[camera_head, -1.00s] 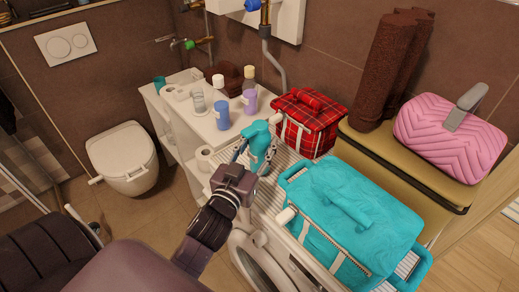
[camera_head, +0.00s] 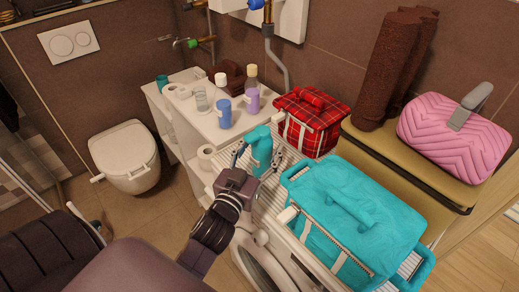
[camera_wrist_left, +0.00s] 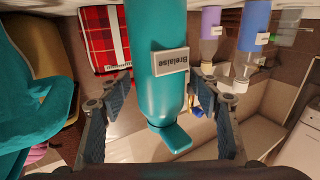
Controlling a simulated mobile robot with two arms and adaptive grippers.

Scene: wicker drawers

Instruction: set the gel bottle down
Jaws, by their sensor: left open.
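The gel bottle (camera_head: 262,147) is teal and looks upright by the striped white top, in front of the red plaid bag. Its base is hidden by my gripper in the head view. My left gripper (camera_head: 257,158) is open, with a finger on each side of the bottle. In the left wrist view, which is upside down, the bottle (camera_wrist_left: 155,90) with its white label stands between the spread fingers (camera_wrist_left: 158,120), with gaps on both sides. My right gripper is not in view.
A turquoise bag (camera_head: 360,215) lies close to the right, and a red plaid bag (camera_head: 312,122) stands behind. Blue (camera_head: 224,112) and purple (camera_head: 252,100) bottles stand on the white shelf. A toilet (camera_head: 125,155) is at the left.

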